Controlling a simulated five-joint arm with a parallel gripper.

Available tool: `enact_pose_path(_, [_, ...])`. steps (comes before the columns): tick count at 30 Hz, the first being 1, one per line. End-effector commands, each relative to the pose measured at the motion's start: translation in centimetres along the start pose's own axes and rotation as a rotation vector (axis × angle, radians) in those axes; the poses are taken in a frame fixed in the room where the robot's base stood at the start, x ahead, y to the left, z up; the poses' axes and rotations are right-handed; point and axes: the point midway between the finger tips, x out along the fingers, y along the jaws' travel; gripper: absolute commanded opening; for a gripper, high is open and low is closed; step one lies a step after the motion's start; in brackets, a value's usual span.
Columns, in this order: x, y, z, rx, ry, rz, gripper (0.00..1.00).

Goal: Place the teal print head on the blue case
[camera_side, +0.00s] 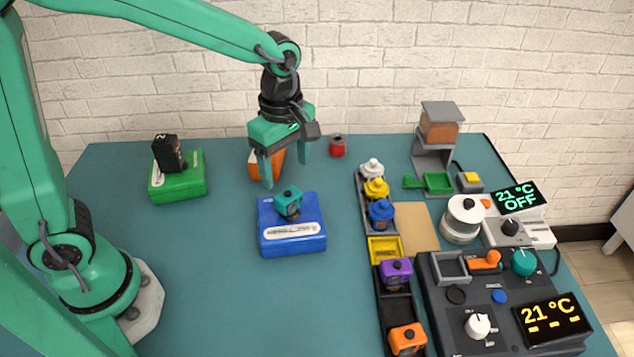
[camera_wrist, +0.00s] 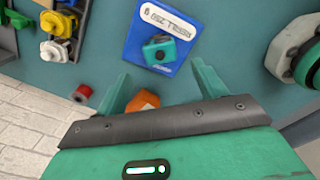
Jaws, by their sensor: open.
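The teal print head (camera_side: 289,202) rests on top of the blue case (camera_side: 292,239), toward its back edge. In the wrist view the teal print head (camera_wrist: 160,49) sits on the blue case (camera_wrist: 136,48), below the case's white label. My gripper (camera_side: 287,170) is open and empty, above and behind the print head and apart from it. In the wrist view both fingers of my gripper (camera_wrist: 160,85) are spread, with nothing between them touching.
A green case (camera_side: 178,188) with a black block (camera_side: 168,154) stands at left. An orange object (camera_side: 254,166) is behind my gripper, near a red spool (camera_side: 338,146). A rack with purple (camera_side: 395,271) and orange (camera_side: 407,338) heads and a control panel (camera_side: 470,290) fill the right. The front middle is clear.

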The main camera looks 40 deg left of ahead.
Motion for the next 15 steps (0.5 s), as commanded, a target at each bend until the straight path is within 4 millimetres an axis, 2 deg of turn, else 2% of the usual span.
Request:
enact_pose_path(1, [-0.9,0.1,0.0,0.000,-0.001,0.004,0.71])
enact_pose_path(6, [-2.9,0.0,0.0,0.000,-0.001,0.003,0.71])
enact_pose_path(15, [-4.1,0.0,0.0,0.000,0.000,-0.001,0.71])
